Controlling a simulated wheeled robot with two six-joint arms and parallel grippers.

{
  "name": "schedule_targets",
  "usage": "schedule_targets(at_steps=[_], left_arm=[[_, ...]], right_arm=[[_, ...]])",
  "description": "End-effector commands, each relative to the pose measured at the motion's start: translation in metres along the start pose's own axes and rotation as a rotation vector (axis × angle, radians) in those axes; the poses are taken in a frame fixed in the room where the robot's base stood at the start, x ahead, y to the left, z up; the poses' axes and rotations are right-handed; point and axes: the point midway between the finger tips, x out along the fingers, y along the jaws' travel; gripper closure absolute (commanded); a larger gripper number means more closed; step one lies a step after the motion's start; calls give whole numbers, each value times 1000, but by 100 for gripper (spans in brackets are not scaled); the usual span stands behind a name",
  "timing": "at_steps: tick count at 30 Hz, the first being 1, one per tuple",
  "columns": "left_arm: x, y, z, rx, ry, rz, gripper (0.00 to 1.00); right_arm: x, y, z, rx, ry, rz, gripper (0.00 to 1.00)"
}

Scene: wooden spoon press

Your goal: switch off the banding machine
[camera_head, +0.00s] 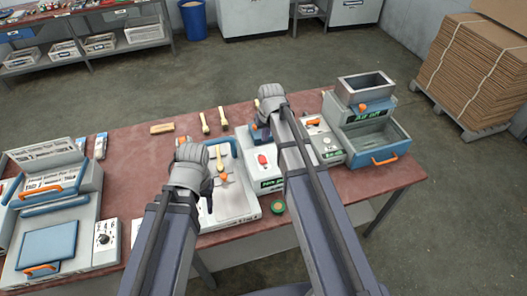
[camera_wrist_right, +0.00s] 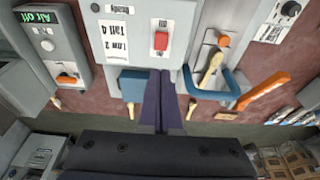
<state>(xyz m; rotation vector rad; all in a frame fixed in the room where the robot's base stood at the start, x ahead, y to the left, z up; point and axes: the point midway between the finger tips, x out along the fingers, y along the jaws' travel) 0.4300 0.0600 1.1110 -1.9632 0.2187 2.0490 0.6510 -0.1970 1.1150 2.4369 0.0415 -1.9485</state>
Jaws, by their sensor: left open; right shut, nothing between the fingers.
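A white machine with a red switch (camera_head: 263,159) and a green-lettered display (camera_head: 271,184) stands at the middle of the table. The red switch also shows in the right wrist view (camera_wrist_right: 161,41), with a blue block (camera_wrist_right: 132,84) at the machine's far edge. No label naming it the banding machine is readable. My right gripper (camera_wrist_right: 160,76) is shut and empty, its fingertips by that edge, beside the blue block and apart from the switch. My left gripper (camera_head: 207,188) is open at the left edge of the spoon press (camera_head: 232,208); its fingers are partly hidden.
A wooden spoon (camera_wrist_right: 211,70) lies on the press. Loose spoons (camera_head: 205,122) lie behind it. A grey machine with an orange handle (camera_head: 384,160) stands at right, a blue-panelled one (camera_head: 48,246) at left. A green roll (camera_head: 277,206) lies at the front edge.

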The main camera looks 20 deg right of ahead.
Motion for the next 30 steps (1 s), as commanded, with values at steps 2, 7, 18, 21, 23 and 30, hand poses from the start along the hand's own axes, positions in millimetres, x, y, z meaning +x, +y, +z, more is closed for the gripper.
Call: schedule_targets(at_steps=[2,7,18,21,23,30], left_arm=[[3,0,0,0,0,0,50],[14,1,-1,2,0,0,50],[60,5,-4,12,0,-2,50],[74,6,-4,15,0,-3,50],[82,7,-5,17,0,-3,50],[115,10,-7,15,0,-3,50]], right_arm=[[3,0,0,0,0,0,100],[14,0,0,0,0,0,100],[62,0,1,0,0,0,100],[76,0,1,0,0,0,100],[84,0,1,0,0,0,100],[117,0,6,0,0,0,100]])
